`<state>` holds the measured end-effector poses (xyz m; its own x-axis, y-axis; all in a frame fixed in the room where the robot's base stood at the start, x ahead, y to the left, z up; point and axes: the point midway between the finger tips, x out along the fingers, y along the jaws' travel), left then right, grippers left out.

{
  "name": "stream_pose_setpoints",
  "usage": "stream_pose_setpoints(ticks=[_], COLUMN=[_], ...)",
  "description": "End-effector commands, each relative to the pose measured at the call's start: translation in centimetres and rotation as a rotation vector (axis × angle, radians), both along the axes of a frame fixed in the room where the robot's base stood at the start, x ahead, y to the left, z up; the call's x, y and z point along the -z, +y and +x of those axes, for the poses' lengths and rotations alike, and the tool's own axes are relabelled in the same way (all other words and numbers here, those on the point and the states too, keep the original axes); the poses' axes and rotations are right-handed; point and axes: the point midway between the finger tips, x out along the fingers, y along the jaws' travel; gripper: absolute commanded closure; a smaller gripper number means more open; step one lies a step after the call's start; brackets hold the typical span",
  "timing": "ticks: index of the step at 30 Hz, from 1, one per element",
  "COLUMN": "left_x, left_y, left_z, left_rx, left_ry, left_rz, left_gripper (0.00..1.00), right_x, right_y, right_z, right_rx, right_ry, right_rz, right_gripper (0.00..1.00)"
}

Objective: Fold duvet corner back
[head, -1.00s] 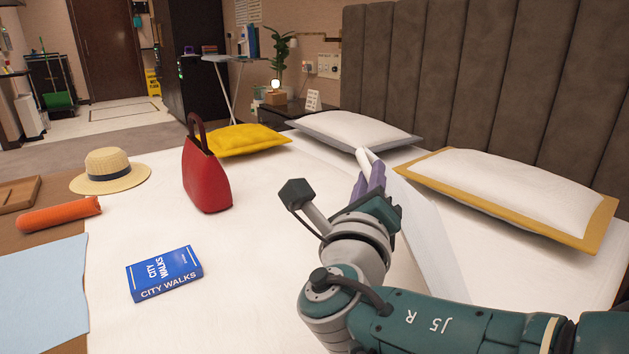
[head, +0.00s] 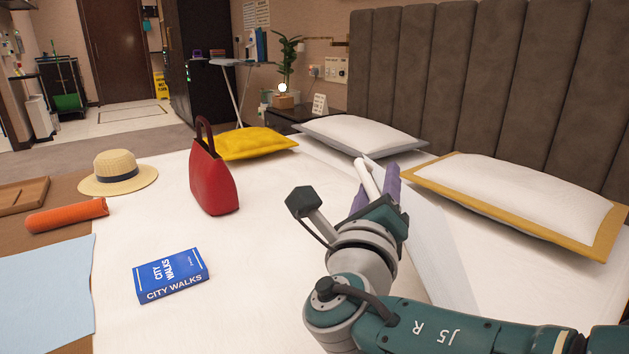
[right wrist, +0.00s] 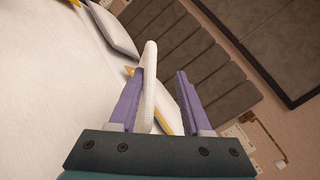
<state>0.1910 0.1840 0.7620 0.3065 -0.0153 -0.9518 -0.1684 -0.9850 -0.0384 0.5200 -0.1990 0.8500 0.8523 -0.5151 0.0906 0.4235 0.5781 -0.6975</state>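The white duvet (head: 270,270) covers the bed. Its folded edge band (head: 436,245) runs along the pillow side, to the right of my right gripper. My right gripper (head: 376,190), with purple fingers, is over the bed near the grey-edged pillow. A narrow white raised flap (head: 367,178), apparently the duvet's edge, stands between the fingers. In the right wrist view the flap (right wrist: 148,90) lies against the left finger, with a clear gap to the right finger, so the gripper (right wrist: 157,95) is open around it. My left gripper is out of view.
On the bed are a red handbag (head: 212,180), a blue book (head: 170,275), a straw hat (head: 117,172) and a yellow cushion (head: 255,143). A grey-edged pillow (head: 360,135) and a gold-edged pillow (head: 515,190) lie by the headboard (head: 460,80). Duvet between book and gripper is clear.

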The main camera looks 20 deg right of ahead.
Motion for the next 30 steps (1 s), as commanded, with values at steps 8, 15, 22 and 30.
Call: stream_pose_setpoints(ticks=[8,15,22,30], left_x=[-2.4,-3.1,-3.2,-2.7], left_y=[-0.1,-0.3,-0.3,-0.3], left_z=[0.0,0.0,0.0,0.0], left_rx=[-0.003,-0.006,-0.007,-0.006], left_ry=[0.0,0.0,0.0,0.0], left_rz=[-0.004,-0.009,-0.011,-0.009], left_gripper=[0.54,0.54,0.54,0.54], right_x=[0.1,0.7,0.9,2.0], right_y=[2.6,4.5,5.0,5.0], right_z=[-4.1,-7.5,-8.3,-8.5], right_rx=[-0.003,-0.001,0.0,0.001], right_ry=[0.005,0.003,0.001,0.022], right_rz=[0.003,0.002,0.001,0.03], right_gripper=[0.53,0.53,0.53,0.66])
